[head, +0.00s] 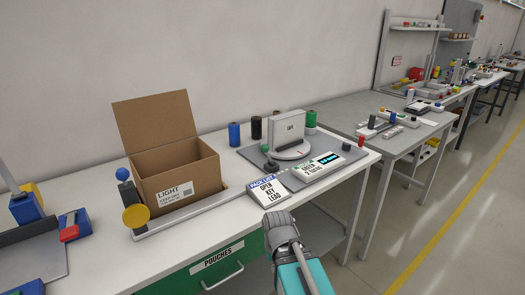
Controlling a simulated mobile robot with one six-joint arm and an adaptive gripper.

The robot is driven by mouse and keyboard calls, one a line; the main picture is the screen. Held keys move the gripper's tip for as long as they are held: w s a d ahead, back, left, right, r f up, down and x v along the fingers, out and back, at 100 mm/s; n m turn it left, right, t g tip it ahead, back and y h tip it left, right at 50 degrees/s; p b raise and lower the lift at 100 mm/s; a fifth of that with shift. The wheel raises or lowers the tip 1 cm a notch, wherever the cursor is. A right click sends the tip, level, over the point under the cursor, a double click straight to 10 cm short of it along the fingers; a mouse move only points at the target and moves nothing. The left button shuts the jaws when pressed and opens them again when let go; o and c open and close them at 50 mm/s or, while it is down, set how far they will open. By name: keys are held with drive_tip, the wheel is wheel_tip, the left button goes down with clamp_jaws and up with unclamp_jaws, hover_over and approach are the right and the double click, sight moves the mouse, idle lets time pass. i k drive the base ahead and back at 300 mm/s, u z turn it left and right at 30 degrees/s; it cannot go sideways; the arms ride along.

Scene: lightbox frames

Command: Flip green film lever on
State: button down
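No lever that I can single out as the green film lever shows clearly in the head view. A green roll (310,119) stands at the back of the white bench, just right of an upright grey panel (287,132) on a round base. A red knob (361,141) sits to the right. My grey and teal arm rises from the bottom edge, but its gripper fingers do not show.
An open cardboard box (170,170) marked LIGHT stands left of the station, with a yellow disc (136,215) in front. A blue roll (234,134) and black rolls stand behind. A tilted sign (270,191) stands at the bench front. A grey table (372,106) adjoins on the right.

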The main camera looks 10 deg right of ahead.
sight(265, 149)
drive_tip(key=z, duration=0.55)
drive_tip(key=k, duration=1.15)
drive_tip(key=u, duration=0.7)
drive_tip(key=i, duration=1)
drive_tip(key=u, duration=0.05)
